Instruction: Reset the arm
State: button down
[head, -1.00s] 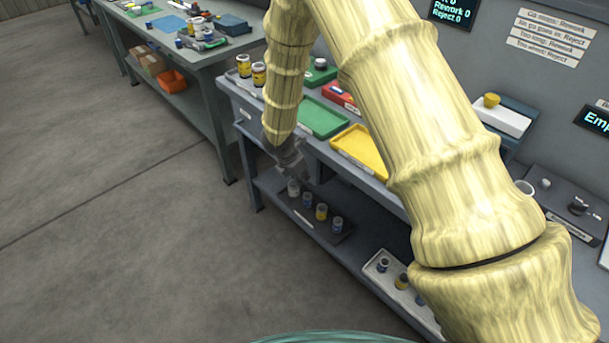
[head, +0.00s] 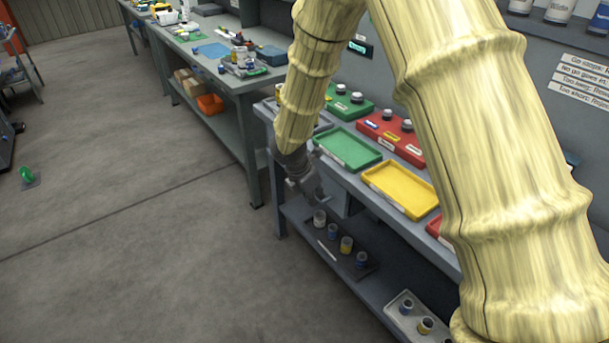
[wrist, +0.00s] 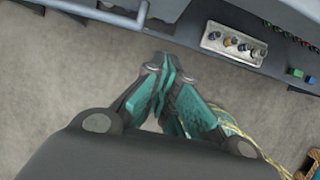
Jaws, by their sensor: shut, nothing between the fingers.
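My arm, in a pale yellow ribbed cover, arches across the head view. My gripper (head: 310,188) hangs pointing down at the front edge of the grey bench (head: 283,215), over the open floor side. In the wrist view its fingers (wrist: 168,82), with teal pads, are closed together and hold nothing. The floor and the bench edge show beyond them. I cannot tell from the head view how far the fingertips are from the bench.
A green tray (head: 349,165) and a yellow tray (head: 399,208) lie on the bench top. A dark tray (head: 322,250) with several small jars is on the lower shelf, near my gripper. A pale tray (head: 393,309) with jars is further right.

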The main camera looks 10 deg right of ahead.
jog(key=s+a+f+m+g+y, duration=0.1)
jog(key=s+f+m+y, duration=0.3)
jog(key=s+f, duration=0.65)
jog(key=s+a+f+m+g+y, duration=0.1)
jog(key=s+a+f+m+g, duration=0.1)
jog(key=s+f+m, duration=0.65)
jog(key=s+d+f+m, duration=0.2)
jog(key=s+m, duration=0.1)
jog(key=s, duration=0.4)
jog(key=s+d+f+m+t, duration=0.1)
jog(key=s+m, duration=0.3)
jog(key=s, duration=0.4)
jog(key=s+d+f+m+h, duration=0.1)
jog(key=s+d+f+m, duration=0.2)
jog(key=s, duration=0.4)
jog(key=shift+s+d+f, duration=0.2)
jog(key=shift+f, duration=0.35)
